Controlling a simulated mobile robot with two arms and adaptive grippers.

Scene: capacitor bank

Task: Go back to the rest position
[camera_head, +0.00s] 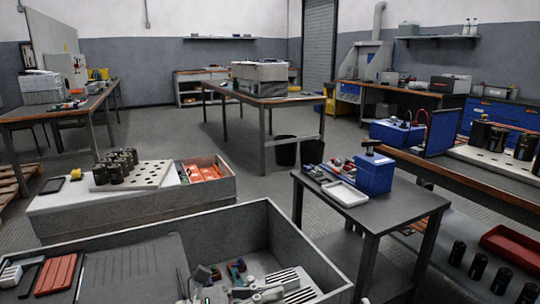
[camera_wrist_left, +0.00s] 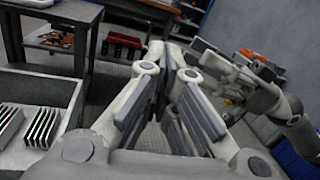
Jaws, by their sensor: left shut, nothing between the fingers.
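My left gripper (camera_wrist_left: 166,98) fills the middle of the left wrist view. Its grey padded fingers are close together with nothing held between them. A second pale gripper, my right one (camera_wrist_left: 228,68), shows at the upper right of that view, its arm coming in from the right edge. Its fingers overlap from this angle, so its opening is unclear. In the head view, pale gripper parts show at the bottom edge, over the large grey bin, partly cut off by the frame.
The grey bin (camera_head: 175,239) holds red and pale finned parts (camera_wrist_left: 37,124). Beyond it stand a low case with a perforated board (camera_head: 150,172) and a dark side table (camera_head: 403,207) with a blue box (camera_head: 374,174). A workbench (camera_head: 478,186) runs along the right. Open floor lies behind.

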